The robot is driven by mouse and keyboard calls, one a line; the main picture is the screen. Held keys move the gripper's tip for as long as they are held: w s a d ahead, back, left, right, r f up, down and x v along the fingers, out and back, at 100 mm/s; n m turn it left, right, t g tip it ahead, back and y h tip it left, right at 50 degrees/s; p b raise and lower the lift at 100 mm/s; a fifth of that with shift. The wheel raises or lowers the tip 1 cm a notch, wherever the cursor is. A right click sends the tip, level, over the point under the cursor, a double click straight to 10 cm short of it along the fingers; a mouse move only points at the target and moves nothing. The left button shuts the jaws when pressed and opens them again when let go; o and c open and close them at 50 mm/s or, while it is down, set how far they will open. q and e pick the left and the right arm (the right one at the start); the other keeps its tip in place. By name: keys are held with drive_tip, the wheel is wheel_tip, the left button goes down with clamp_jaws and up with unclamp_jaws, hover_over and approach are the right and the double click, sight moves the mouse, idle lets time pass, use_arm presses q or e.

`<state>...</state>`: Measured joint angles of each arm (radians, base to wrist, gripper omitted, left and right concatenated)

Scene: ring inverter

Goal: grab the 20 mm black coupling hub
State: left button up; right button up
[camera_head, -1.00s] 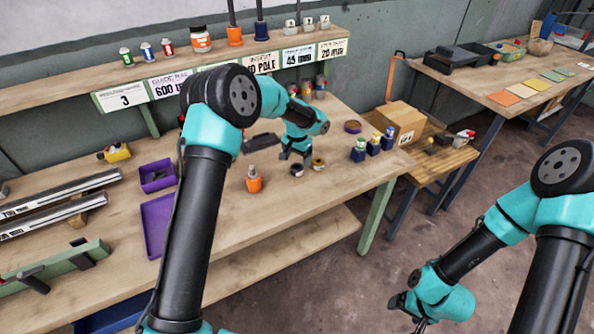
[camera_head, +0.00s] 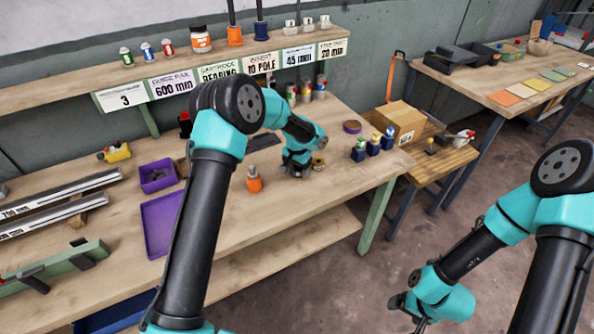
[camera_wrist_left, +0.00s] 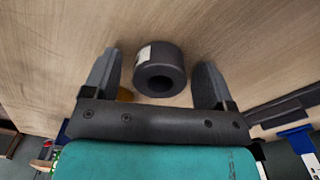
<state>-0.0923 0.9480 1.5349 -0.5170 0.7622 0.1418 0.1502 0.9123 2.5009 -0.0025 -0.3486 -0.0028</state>
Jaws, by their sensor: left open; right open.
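The black coupling hub (camera_wrist_left: 160,70) stands on the wooden bench with its round bore facing the left wrist camera and a pale label on its side. My left gripper (camera_wrist_left: 157,76) is open, with one finger on each side of the hub and a gap at both sides. In the head view my left gripper (camera_head: 297,172) is low over the bench and largely hides the hub. My right gripper (camera_head: 412,312) is open and empty, away from the bench at the lower right.
An orange bottle (camera_head: 254,180) stands left of my left gripper. A brass-coloured ring (camera_head: 318,164) lies close on its right. Several blue-based items (camera_head: 373,147) stand further right. Purple trays (camera_head: 160,222) lie to the left. A labelled shelf (camera_head: 180,74) runs along the back.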

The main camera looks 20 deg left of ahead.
use_arm(q)
drive_tip(key=shift+c, duration=0.2)
drive_tip(key=c, duration=1)
drive_tip(key=shift+c, duration=0.3)
drive_tip(key=shift+r, duration=0.15)
drive_tip(key=shift+r, duration=0.2)
drive_tip(key=shift+s+d+r, duration=0.1)
drive_tip(key=shift+s+r, duration=0.1)
drive_tip(key=shift+r, duration=0.55)
drive_tip(key=shift+s+r, duration=0.15)
drive_tip(key=shift+r, duration=0.6)
drive_tip(key=s+d, duration=0.1)
drive_tip(key=s, duration=0.4)
drive_tip(key=s+d+r, duration=0.1)
drive_tip(key=s, duration=0.3)
drive_tip(key=s+d, duration=0.2)
drive_tip(key=s, duration=0.3)
drive_tip(key=shift+s+d+r, duration=0.1)
drive_tip(key=shift+s+r, duration=0.1)
drive_tip(key=shift+s, duration=0.15)
